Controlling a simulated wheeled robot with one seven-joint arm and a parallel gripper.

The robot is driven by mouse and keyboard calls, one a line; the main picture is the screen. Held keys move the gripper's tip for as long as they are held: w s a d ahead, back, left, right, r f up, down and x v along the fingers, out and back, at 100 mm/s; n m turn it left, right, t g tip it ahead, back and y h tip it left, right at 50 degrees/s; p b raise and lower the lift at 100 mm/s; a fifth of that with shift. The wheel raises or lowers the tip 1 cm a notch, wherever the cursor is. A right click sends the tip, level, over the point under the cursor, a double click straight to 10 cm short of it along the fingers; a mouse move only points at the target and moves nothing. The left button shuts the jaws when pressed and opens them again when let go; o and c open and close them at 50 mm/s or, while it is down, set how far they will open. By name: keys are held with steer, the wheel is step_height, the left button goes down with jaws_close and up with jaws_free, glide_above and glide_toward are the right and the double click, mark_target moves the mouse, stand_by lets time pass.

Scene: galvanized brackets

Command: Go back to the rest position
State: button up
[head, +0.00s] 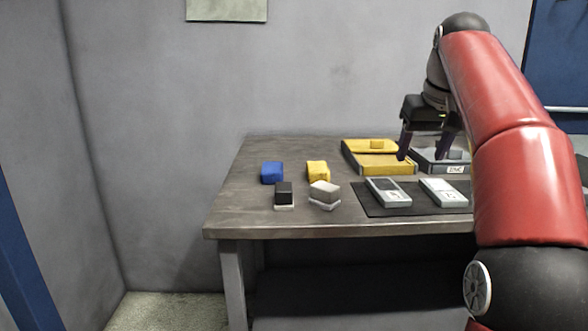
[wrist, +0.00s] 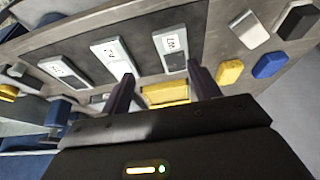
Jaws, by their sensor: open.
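My gripper (head: 425,150) is open and empty, raised above the right part of the table, over the yellow tray (head: 358,167) and the grey tray (head: 427,166). In the wrist view, my gripper's two dark fingers (wrist: 163,88) stand apart with no object held between them. Part of the yellow tray (wrist: 166,94) shows beyond them. The grey tray bears a small label and is partly hidden behind a finger and my red arm.
The table (head: 240,205) also bears a blue block (head: 272,172), yellow block (head: 318,171), black block (head: 284,193) and grey block (head: 324,193). White-and-grey plates (head: 388,191) lie on a dark mat (head: 405,211). The wall (head: 330,60) stands close behind.

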steer(key=s+a+f, duration=0.3)
steer(key=s+f, duration=0.1)
steer(key=s, duration=0.2)
steer(key=s+a+f, duration=0.4)
steer(key=s, duration=0.2)
steer(key=s+a+f+t, duration=0.1)
steer(key=s+a+f, duration=0.1)
steer(key=s+f, duration=1.3)
step_height(320, 180, down, 4)
steer(key=shift+r, duration=0.1)
